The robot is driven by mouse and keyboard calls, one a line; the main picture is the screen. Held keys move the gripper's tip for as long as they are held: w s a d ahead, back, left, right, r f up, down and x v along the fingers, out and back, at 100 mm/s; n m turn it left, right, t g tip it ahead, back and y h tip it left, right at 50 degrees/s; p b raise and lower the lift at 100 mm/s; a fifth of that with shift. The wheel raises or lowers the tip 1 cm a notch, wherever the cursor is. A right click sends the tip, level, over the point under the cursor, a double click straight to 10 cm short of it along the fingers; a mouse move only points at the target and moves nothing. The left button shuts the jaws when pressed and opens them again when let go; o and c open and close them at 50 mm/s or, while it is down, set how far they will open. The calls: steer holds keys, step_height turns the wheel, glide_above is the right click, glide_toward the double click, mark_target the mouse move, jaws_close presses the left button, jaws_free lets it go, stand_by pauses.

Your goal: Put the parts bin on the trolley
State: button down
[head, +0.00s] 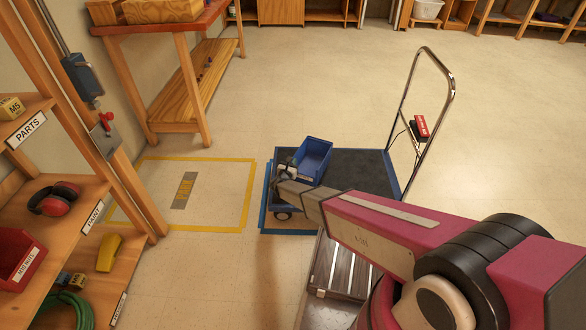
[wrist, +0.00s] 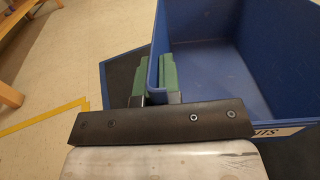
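The parts bin is an open blue box (head: 316,154), seen over the left part of the trolley's dark deck (head: 362,172) in the head view. I cannot tell whether its base touches the deck. In the wrist view the bin (wrist: 215,75) fills the upper right, with part of a label on its near edge. My gripper (head: 287,169) is at the bin's left side. In the wrist view its green-padded fingers (wrist: 154,85) sit on both sides of the bin's wall, closed on it. The bin looks empty and about level.
The trolley's chrome handle (head: 450,75) rises at its right, carrying a red box (head: 419,128). A yellow floor outline (head: 250,195) lies left of the trolley. A wooden shelf (head: 75,200) stands at the near left, a workbench (head: 180,35) behind it. A slatted crate (head: 340,275) is below my arm.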

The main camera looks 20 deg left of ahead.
step_height(320, 180, down, 4)
steer(key=shift+r, duration=0.15)
steer(key=c, duration=1.3)
jaws_free()
